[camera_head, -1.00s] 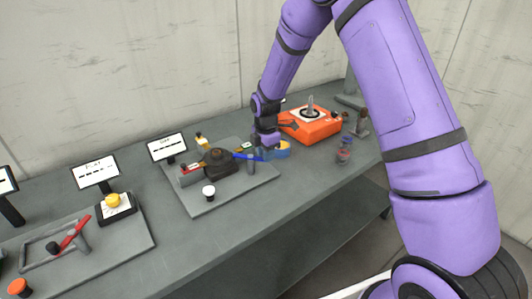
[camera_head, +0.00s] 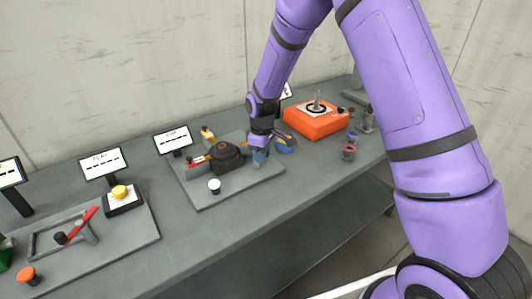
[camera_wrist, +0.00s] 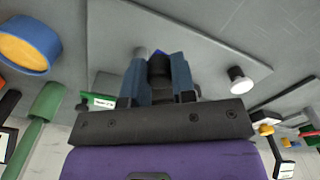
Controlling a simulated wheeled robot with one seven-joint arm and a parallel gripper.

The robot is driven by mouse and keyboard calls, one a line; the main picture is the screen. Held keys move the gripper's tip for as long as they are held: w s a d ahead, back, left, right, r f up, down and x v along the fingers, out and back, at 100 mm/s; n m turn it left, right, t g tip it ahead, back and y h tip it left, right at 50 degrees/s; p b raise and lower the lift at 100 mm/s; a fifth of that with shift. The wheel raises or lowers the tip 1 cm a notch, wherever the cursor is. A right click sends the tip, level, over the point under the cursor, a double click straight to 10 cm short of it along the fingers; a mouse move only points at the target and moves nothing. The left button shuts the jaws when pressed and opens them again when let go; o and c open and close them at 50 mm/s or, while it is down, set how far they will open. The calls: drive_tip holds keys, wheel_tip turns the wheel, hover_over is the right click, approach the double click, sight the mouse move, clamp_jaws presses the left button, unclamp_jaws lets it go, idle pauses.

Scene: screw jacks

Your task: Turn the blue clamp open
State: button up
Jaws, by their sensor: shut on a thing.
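The blue clamp (camera_wrist: 158,51) shows only as a small blue tip between my fingertips in the wrist view; most of its handle is hidden. My gripper (camera_head: 260,157) is shut on it, at the right side of a dark round fixture (camera_head: 227,155) on a grey base plate (camera_head: 240,185). The gripper's fingers (camera_wrist: 158,68) also show close together in the wrist view. How far the clamp is turned cannot be told.
A blue and yellow round piece (camera_head: 286,143) sits just right of my gripper. An orange box (camera_head: 316,122) stands behind it. A white knob (camera_head: 214,186) is at the plate's front. A red-handled fixture (camera_head: 75,228) is at the left.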

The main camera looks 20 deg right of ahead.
drive_tip(key=a+m, duration=0.1)
drive_tip(key=m, duration=0.2)
drive_tip(key=shift+a, duration=0.4)
drive_tip(key=shift+w+a+m, duration=0.15)
drive_tip(key=shift+a+m, duration=0.2)
drive_tip(key=shift+m, duration=0.55)
drive_tip(key=shift+w+a+m, duration=0.15)
drive_tip(key=shift+a+m, duration=0.2)
drive_tip(key=shift+m, duration=0.55)
drive_tip(key=o, duration=0.9)
drive_tip(key=shift+r, duration=0.1)
wheel_tip(320, 180, up, 11)
drive_tip(key=shift+f, duration=0.15)
